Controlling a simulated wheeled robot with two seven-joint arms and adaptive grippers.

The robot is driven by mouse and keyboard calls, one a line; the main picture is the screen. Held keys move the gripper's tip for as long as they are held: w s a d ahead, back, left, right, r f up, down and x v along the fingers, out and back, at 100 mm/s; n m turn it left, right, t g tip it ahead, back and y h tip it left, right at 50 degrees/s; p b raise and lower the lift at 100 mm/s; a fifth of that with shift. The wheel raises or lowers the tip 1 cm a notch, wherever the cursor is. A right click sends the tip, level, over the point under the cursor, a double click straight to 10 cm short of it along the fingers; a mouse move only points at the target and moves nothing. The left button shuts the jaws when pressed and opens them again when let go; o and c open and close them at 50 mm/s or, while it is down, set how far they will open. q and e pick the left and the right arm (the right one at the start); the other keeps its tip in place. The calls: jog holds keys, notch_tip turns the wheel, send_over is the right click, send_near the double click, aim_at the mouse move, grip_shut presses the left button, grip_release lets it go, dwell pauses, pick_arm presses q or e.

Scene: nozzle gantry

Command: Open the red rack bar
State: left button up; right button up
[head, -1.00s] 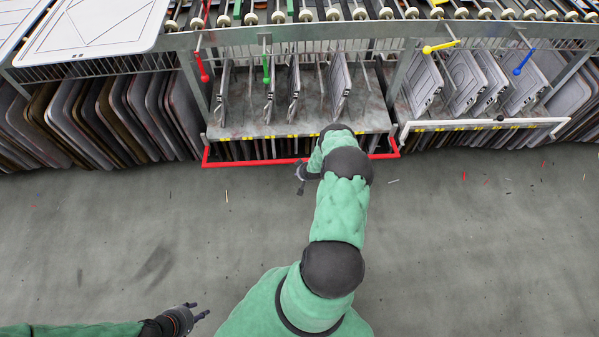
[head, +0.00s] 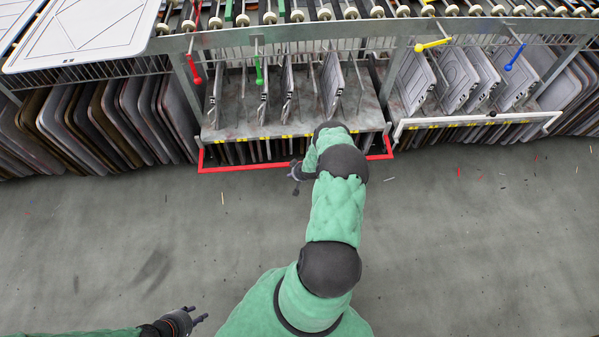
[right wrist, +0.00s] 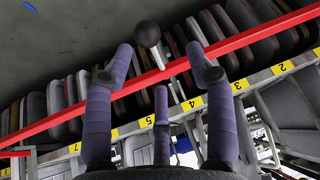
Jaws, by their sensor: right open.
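The red rack bar (head: 245,167) runs along the lower front of the middle rack section, with short red end pieces going back to the rack. My right arm hides its middle. In the right wrist view the red bar (right wrist: 255,37) crosses slantwise behind my fingers, and a black ball knob (right wrist: 148,33) on a short stem stands at it. My right gripper (right wrist: 160,62) is open, its fingers spread on both sides of the knob. I cannot tell whether they touch it. In the head view only part of the right gripper (head: 296,172) shows. My left gripper (head: 199,315) is open and empty, low over the floor.
A white bar (head: 470,120) fronts the right rack section. Grey panels (head: 332,85) stand in the rack, with red, green, yellow and blue handles above. More panels lean at the left (head: 90,125). The grey floor is open, with small scraps.

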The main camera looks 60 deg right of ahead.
jog(key=v, duration=1.1)
jog(key=shift+w, duration=0.1)
